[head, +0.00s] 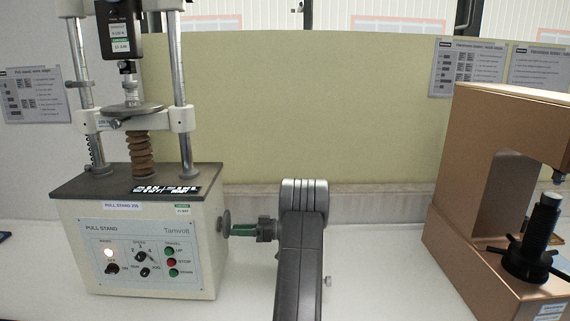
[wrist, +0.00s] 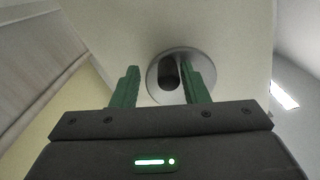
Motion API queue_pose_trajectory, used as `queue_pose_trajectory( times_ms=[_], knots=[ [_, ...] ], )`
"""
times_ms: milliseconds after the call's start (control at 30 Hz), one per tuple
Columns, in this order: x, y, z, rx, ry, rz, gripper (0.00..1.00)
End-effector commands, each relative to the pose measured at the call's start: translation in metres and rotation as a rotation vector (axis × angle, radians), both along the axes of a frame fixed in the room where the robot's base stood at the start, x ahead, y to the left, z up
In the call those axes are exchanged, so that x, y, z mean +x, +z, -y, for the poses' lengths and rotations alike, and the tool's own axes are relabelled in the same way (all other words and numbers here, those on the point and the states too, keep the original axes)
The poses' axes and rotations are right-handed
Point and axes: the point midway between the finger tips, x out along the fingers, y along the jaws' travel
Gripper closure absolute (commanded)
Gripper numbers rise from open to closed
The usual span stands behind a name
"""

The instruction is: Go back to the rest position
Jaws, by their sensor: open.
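My gripper (head: 236,229) is at the right side of the pull stand (head: 150,250), its green fingers pointing left at a round grey handwheel (head: 224,223) on the stand's side wall. In the wrist view my gripper (wrist: 160,68) is open, with its two green fingers well apart. The grey handwheel (wrist: 154,90) shows between and beyond them, with a dark knob on its face. The right finger overlaps the disc in the picture. I cannot tell whether either finger touches it. Nothing is held. My arm rises from the bottom middle of the head view.
A copper-coloured tester (head: 470,180) with a black spindle handle (head: 540,235) stands at the right. A yellow panel (head: 300,110) with paper sheets (head: 466,68) closes off the back. The white bench (head: 385,270) is clear between my arm and the copper tester.

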Motion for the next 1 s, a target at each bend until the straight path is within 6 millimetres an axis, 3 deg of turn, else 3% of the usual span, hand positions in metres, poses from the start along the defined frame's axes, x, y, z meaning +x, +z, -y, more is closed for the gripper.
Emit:
queue_pose_trajectory(
  times_ms=[367,1000],
  knots=[
    [0.005,0.002,0.000,0.001,0.000,0.183,0.59],
    [0.004,0.011,0.006,-0.004,-0.028,0.209,0.59]
  ],
)
